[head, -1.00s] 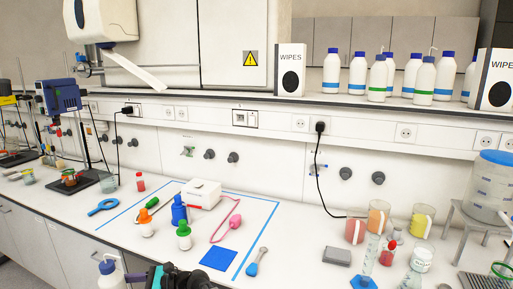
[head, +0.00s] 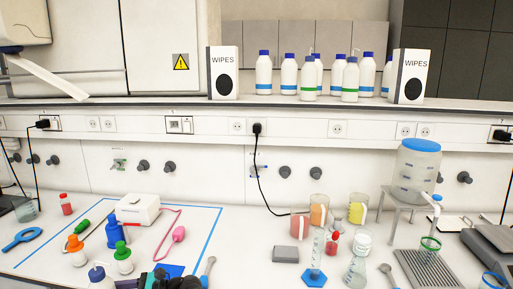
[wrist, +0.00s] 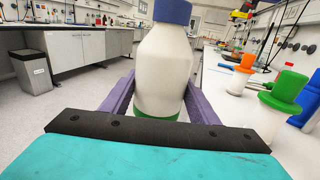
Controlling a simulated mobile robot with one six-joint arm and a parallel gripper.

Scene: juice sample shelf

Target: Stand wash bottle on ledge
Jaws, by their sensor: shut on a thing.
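The wash bottle (wrist: 163,70) is white with a blue cap and a green band, and fills the middle of the wrist view. My gripper (wrist: 158,103) is shut on it, with a purple finger on each side. The bottle looks upright. In the head view its blue cap (head: 97,272) shows at the bottom left, in front of the bench edge; its lower part is cut off. The ledge (head: 170,102) runs along the wall above the bench, well above and behind the held bottle.
On the ledge stand several blue-capped white bottles (head: 289,78) between two WIPES boxes (head: 222,75) (head: 411,78). Below are orange (head: 76,256) and green-topped bottles (head: 123,262), beakers (head: 319,212) and a drum on a stand (head: 415,165).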

